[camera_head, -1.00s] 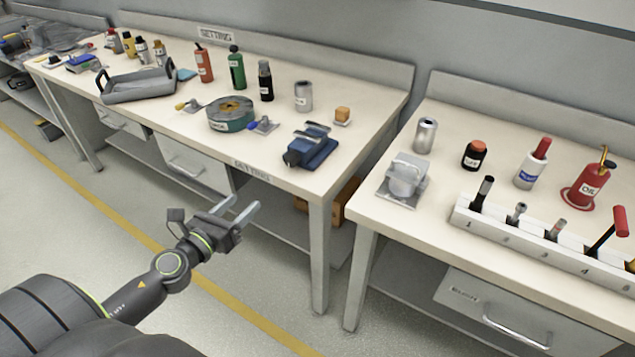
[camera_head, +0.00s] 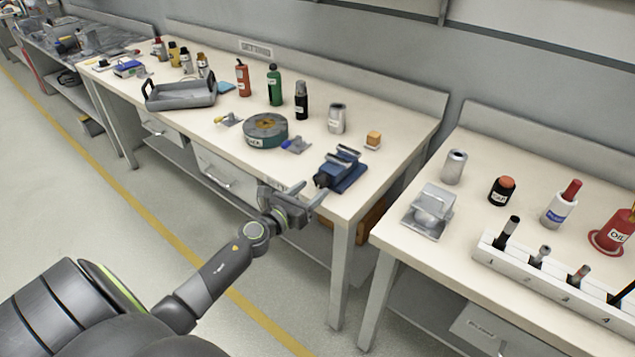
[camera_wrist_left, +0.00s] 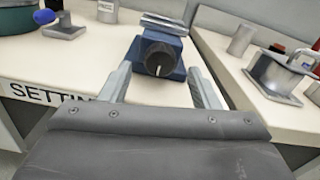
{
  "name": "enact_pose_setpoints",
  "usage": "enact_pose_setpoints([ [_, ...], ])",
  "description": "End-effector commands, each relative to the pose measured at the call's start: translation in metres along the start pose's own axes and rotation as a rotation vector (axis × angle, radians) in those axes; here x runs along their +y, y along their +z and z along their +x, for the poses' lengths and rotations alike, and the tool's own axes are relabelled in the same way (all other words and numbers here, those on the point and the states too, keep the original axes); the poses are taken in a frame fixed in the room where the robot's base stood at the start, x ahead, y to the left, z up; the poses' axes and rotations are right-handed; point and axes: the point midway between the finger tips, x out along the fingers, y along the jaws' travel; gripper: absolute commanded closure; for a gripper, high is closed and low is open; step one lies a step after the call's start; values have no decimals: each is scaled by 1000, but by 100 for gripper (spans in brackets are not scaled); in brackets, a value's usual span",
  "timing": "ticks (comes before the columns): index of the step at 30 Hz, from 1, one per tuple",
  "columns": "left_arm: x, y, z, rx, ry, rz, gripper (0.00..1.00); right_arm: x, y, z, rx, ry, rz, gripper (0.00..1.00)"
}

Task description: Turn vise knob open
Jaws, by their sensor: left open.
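A blue vise (camera_head: 341,170) with grey jaws sits near the front right corner of the left workbench. In the left wrist view the vise (camera_wrist_left: 172,47) is straight ahead, with its dark round knob (camera_wrist_left: 160,60) and a thin light bar facing me. My left gripper (camera_head: 309,187) is open, at the bench's front edge just in front of the vise. In the left wrist view its two fingers (camera_wrist_left: 159,88) stand apart, one on each side below the knob, with nothing between them. My right gripper is not in these views.
The right bench (camera_head: 405,255) carries a grey metal fixture (camera_head: 431,210) and a white tool rack (camera_head: 560,283), beyond a gap between the benches.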

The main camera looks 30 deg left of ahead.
Motion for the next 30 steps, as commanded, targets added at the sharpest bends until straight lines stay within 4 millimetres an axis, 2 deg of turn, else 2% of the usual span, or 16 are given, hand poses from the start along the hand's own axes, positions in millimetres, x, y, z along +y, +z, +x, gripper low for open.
enact_pose_setpoints([
  [3,0,0,18,-1,1,0,44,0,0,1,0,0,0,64],
  [8,0,0,31,0,1,1,44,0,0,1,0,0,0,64],
  [19,0,0,35,1,1,0,44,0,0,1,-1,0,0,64],
  [30,0,0,35,0,1,0,89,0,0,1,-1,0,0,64],
])
